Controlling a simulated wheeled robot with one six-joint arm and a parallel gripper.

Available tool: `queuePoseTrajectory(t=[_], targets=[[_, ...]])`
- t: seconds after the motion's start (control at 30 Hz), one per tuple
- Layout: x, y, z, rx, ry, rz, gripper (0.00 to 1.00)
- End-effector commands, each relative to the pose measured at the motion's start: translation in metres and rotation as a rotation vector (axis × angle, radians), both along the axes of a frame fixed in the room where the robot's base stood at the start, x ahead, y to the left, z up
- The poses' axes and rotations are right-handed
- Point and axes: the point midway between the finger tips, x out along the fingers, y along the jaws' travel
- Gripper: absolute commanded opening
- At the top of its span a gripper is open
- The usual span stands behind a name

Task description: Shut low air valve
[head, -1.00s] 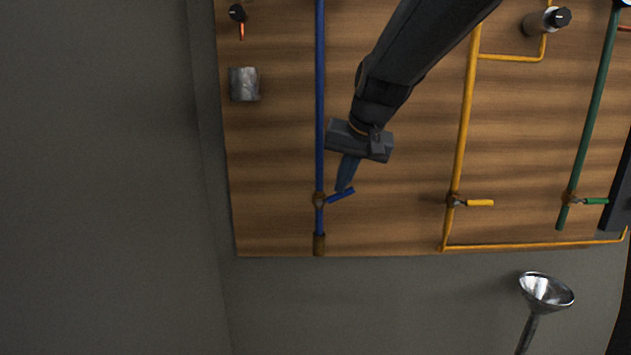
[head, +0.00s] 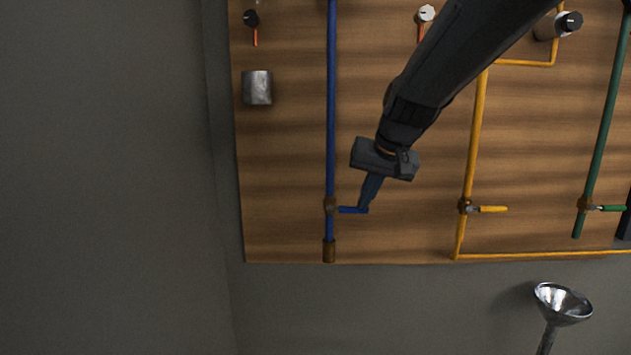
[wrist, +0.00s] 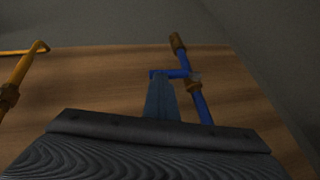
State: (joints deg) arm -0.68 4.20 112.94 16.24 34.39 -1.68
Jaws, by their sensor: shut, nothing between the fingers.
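The blue pipe (head: 331,110) runs down the wooden board, with a brass valve body (head: 329,206) near its lower end. The valve's blue handle (head: 352,210) sticks out to the right, about level and square to the pipe. My gripper (head: 364,208) is shut and empty, its fingertips at the free end of the handle, seemingly touching it. In the wrist view the shut fingers (wrist: 162,98) reach toward the blue handle (wrist: 172,74), which meets the blue pipe (wrist: 200,104). The fingertips cover part of the handle's end there.
A yellow pipe (head: 475,130) with a yellow handle (head: 493,209) stands to the right, then a green pipe (head: 606,120) with a green handle (head: 613,208). A metal cup (head: 257,88) is at upper left. A metal funnel (head: 562,302) is below the board. Board around the handle is clear.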

Motion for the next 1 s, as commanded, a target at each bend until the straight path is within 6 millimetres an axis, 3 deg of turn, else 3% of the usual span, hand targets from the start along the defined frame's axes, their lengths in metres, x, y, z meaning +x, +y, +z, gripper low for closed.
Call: queuePoseTrajectory(t=[0.03,0.47,0.67,0.9,1.0], targets=[[-0.005,0.000,-0.014,0.000,0.028,0.002,0.00],[-0.006,-0.003,-0.013,-0.002,0.030,-0.001,0.00],[-0.008,-0.003,0.003,-0.001,0.025,-0.002,0.00],[-0.010,-0.002,0.040,-0.001,0.007,-0.003,0.00],[-0.017,-0.017,0.044,0.000,0.001,-0.006,0.00]])
